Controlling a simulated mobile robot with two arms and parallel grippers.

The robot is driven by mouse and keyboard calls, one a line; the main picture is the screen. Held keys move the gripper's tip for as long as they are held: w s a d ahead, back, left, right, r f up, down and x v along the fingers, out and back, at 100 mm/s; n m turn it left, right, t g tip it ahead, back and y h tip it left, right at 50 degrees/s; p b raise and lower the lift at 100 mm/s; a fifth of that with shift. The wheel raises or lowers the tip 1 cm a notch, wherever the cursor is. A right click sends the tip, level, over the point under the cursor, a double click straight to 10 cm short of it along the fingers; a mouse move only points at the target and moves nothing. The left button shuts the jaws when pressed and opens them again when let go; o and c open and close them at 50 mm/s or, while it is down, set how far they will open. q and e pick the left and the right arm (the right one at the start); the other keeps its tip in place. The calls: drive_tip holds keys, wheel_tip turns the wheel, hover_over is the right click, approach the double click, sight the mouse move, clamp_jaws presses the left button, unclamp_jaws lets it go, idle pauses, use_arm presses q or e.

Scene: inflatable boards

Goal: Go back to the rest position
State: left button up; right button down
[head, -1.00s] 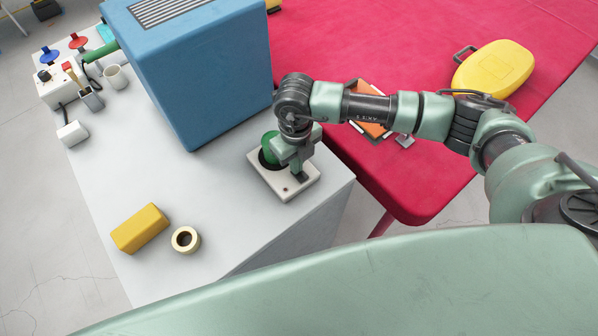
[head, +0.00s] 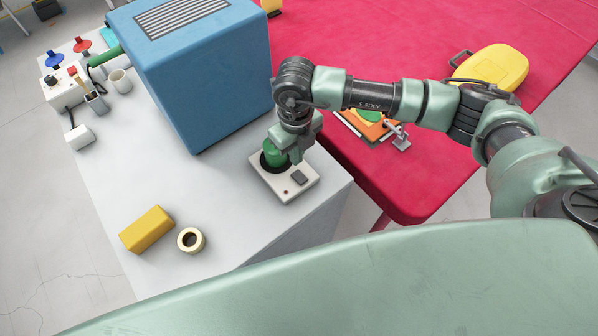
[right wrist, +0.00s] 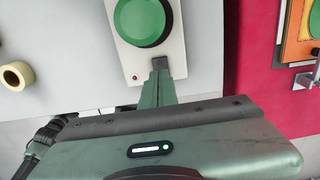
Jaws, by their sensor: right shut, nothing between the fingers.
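My right arm comes in from the right in the head view, and its gripper (head: 290,152) points down over a white control box (head: 288,189). The right gripper is shut and empty. In the right wrist view the closed fingers (right wrist: 161,68) end at the dark switch on the box (right wrist: 180,58). Whether they touch it, I cannot tell. A round green part (right wrist: 143,20) on a dark ring sits on the box, and the gripper partly hides it in the head view. My left gripper is not in view.
A large blue box (head: 205,80) stands behind the gripper. A yellow block (head: 147,229) and a tape roll (head: 190,240) lie on the grey table (head: 190,190). A red table (head: 420,190) on the right holds an orange item (head: 372,128), a clamp (head: 400,138) and a yellow case (head: 492,68).

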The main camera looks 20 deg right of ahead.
drive_tip(key=shift+r, duration=0.3)
